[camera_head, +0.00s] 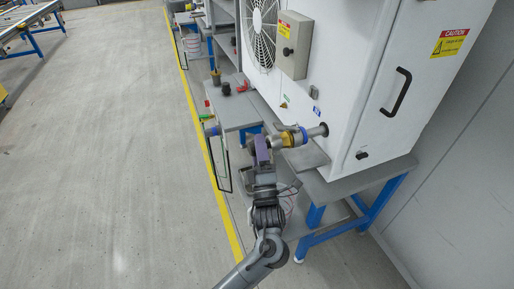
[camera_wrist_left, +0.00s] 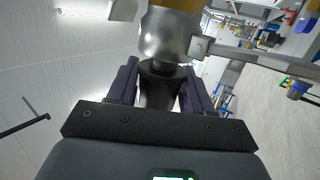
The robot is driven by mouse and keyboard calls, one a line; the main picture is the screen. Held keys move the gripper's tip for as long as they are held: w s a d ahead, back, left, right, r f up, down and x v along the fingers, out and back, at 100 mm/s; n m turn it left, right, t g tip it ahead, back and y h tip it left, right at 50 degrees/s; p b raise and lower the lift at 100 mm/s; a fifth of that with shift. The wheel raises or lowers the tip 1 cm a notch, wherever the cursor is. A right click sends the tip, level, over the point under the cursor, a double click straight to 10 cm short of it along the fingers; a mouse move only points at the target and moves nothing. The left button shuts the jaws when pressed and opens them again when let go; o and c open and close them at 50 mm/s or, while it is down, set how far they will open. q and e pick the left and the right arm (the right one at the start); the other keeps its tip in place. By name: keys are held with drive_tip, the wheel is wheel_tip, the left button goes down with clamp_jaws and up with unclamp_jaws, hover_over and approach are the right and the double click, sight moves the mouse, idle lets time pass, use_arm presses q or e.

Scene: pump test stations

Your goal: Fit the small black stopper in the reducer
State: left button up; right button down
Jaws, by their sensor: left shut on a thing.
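My left gripper (camera_head: 261,150), with purple fingers, is at the open end of the pipe fitting on the white cabinet. In the left wrist view its fingers (camera_wrist_left: 158,88) are closed around the small black stopper (camera_wrist_left: 157,92). The stopper's far end is at the mouth of the silver metal reducer (camera_wrist_left: 168,38), in line with it or nearly so. I cannot tell how far it is inside. In the head view the reducer (camera_head: 277,141) sits at the left end of the pipe, and the fingers hide the stopper. My right gripper is not in view.
The pipe has a blue ring (camera_head: 304,134) and enters the white cabinet (camera_head: 340,80). A lever or bar (camera_wrist_left: 250,55) sticks out beside the reducer. A grey bench (camera_head: 236,112) with small dark parts (camera_head: 226,88) stands behind.

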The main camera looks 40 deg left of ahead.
use_arm(q)
drive_tip(key=shift+w+d+b, duration=0.25)
drive_tip(key=shift+w+b, duration=0.05)
drive_tip(key=shift+w, duration=0.2)
idle(0.4)
idle(0.3)
drive_tip(key=o, duration=1)
drive_tip(key=shift+c, duration=0.2)
drive_tip(key=shift+f, duration=0.1)
